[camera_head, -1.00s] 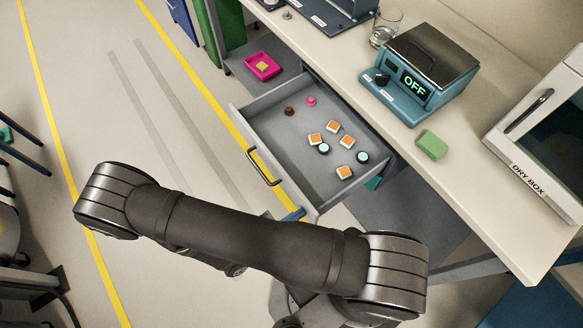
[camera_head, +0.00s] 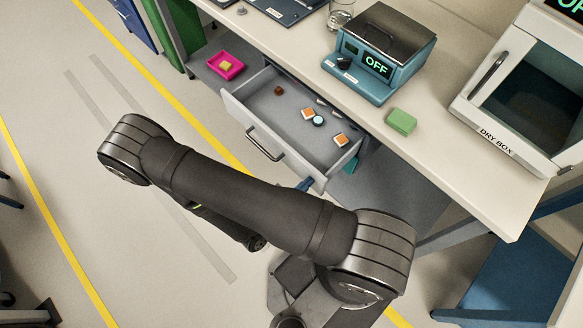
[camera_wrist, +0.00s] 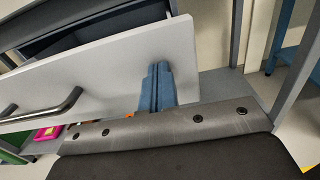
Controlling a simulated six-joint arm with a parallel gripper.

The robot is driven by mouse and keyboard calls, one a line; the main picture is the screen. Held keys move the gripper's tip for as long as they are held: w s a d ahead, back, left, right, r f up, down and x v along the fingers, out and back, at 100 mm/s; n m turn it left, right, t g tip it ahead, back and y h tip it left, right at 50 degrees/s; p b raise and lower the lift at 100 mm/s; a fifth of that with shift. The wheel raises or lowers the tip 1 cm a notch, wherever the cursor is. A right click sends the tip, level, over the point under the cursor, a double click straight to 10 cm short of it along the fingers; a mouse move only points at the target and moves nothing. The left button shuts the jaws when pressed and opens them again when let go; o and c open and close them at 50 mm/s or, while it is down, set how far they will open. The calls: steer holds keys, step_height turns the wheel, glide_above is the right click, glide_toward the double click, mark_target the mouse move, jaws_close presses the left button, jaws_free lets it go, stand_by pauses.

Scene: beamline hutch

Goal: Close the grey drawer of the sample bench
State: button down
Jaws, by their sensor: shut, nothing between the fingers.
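The grey drawer (camera_head: 237,112) of the sample bench is partly open in the head view, under the worktop (camera_head: 425,165). Its black bar handle (camera_head: 265,145) is on the front panel. Several small items lie inside, among them orange-topped squares (camera_head: 309,113) and a brown piece (camera_head: 279,91). My gripper has blue fingers (camera_wrist: 157,88), shut and empty. In the wrist view they are at the drawer's front panel (camera_wrist: 110,75), to the right of the handle (camera_wrist: 60,105), and look to be against it. In the head view the fingertips (camera_head: 305,184) show near the panel's near-right end.
A pink tray (camera_head: 226,75) sits on the lower shelf left of the drawer. On the worktop stand a blue hotplate-like device (camera_head: 375,85) reading OFF, a green block (camera_head: 401,122), a glass (camera_head: 341,17) and the dry box (camera_head: 490,125). Floor in front is open.

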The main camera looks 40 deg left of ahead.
glide_above(340, 152)
steer(key=s+d, duration=0.1)
steer(key=shift+s+d, duration=0.1)
steer(key=shift+d, duration=0.1)
steer(key=shift+w+r, duration=0.1)
steer(key=shift+w, duration=0.2)
steer(key=shift+a+r, duration=0.1)
steer(key=shift+a, duration=0.05)
steer(key=shift+s+f, duration=0.2)
steer(key=shift+s, duration=7.05)
steer(key=shift+w+d, duration=0.15)
steer(key=shift+d, duration=0.05)
steer(key=shift+w, duration=6)
